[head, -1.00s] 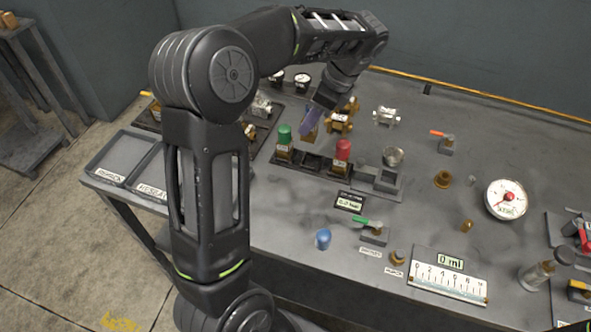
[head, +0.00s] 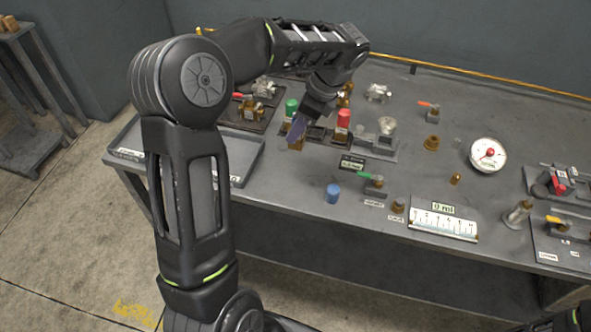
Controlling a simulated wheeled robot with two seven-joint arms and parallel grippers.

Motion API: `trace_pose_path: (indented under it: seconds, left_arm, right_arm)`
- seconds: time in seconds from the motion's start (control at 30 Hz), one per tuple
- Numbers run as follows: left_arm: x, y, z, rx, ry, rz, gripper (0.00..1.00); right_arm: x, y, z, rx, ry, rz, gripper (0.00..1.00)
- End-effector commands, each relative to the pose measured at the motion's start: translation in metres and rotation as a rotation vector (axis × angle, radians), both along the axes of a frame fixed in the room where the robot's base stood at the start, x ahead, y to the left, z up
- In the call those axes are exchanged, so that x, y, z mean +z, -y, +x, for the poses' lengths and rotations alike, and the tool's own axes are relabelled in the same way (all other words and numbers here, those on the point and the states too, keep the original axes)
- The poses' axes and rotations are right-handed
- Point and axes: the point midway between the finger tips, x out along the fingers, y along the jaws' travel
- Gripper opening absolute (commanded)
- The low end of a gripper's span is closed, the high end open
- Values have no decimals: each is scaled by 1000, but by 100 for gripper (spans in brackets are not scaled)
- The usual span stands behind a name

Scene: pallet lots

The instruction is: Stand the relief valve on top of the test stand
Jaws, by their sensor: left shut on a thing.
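My left gripper (head: 305,118) is shut on a brass-bodied piece with a purple upper part, which I take for the relief valve (head: 295,144). It is held tilted, in front of a dark rack (head: 316,133). Whether its base touches the table is unclear. The rack holds a green-capped valve (head: 291,108) and a red-capped valve (head: 343,119). Right of the rack is a grey fixture (head: 378,143) with a clear cup, likely the test stand. A small display (head: 352,162) lies in front of it. My right gripper is not visible.
Grey trays (head: 250,160) lie left. Bare tabletop lies between the trays and blue cap.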

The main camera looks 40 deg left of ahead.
Motion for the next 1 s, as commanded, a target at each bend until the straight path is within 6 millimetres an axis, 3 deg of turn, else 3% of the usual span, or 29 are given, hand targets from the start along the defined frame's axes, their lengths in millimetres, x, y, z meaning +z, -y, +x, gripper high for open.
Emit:
trace_pose_path:
  seconds: [0.4, 0.77, 1.0]
  left_arm:
    - [-57, 0, 0, 0, -2, 0, 0]
    - [-62, 0, 0, 0, 0, 1, 0]
    - [-91, 0, -1, 0, -3, 0, 0]
  right_arm:
    - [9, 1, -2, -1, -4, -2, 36]
    - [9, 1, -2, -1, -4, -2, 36]
    - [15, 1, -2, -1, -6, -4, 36]
